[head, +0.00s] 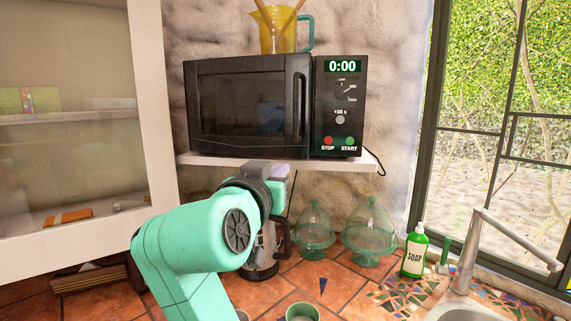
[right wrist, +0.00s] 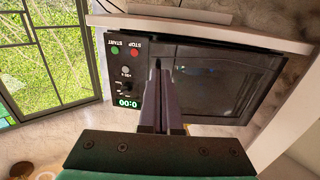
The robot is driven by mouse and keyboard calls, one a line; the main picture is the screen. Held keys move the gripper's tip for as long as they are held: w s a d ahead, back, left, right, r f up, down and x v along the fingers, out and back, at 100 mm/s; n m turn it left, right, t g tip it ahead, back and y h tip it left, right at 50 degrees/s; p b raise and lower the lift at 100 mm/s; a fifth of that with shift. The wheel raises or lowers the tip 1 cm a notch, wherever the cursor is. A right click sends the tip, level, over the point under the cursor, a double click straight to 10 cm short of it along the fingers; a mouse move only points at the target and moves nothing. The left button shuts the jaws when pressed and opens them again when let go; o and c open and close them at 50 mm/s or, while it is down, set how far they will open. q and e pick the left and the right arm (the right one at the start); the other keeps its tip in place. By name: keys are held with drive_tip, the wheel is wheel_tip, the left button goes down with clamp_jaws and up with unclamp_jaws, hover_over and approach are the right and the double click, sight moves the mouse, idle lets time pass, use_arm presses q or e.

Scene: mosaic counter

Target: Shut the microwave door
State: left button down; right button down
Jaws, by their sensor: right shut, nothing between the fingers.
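The black microwave (head: 250,105) stands on a white shelf. Its door (head: 240,108), with a dark window and a vertical handle (head: 299,105) at the right, looks flush or nearly flush with the control panel (head: 340,110). The microwave appears upside down in the right wrist view (right wrist: 215,85). My right gripper (head: 265,168) is in front of and below the microwave, near the shelf edge. Its fingers also show in the right wrist view (right wrist: 163,95), closed together and empty, overlapping the door near the panel. Contact with the door cannot be told. My left gripper is not in view.
The white shelf (head: 210,160) juts out under the microwave. A yellow pitcher (head: 275,30) sits on top. Glass domes (head: 370,232), a coffee maker (head: 262,255) and a soap bottle (head: 415,252) stand on the counter below. A glass-front cabinet (head: 85,135) is at left.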

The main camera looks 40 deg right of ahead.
sight(300, 152)
drive_tip(key=p+x, duration=0.5)
drive_tip(key=x, duration=0.6)
drive_tip(key=shift+w+d+r, duration=0.1)
drive_tip(key=shift+w+d, duration=0.1)
drive_tip(key=shift+d, duration=0.05)
drive_tip(key=shift+w+d+f, duration=0.15)
drive_tip(key=shift+d+f, duration=0.05)
drive_tip(key=shift+w+d, duration=0.1)
drive_tip(key=w+d, duration=0.2)
drive_tip(key=d, duration=0.1)
drive_tip(key=shift+n+t+y+b, duration=0.3)
drive_tip(key=shift+t, duration=0.1)
drive_tip(key=shift+w+d+r, duration=0.1)
drive_tip(key=shift+d, duration=0.2)
drive_tip(key=shift+a+r+t, duration=0.2)
drive_tip(key=shift+r+t, duration=0.05)
drive_tip(key=shift+t, duration=0.05)
drive_tip(key=shift+d+f, duration=0.1)
drive_tip(key=shift+d, duration=0.05)
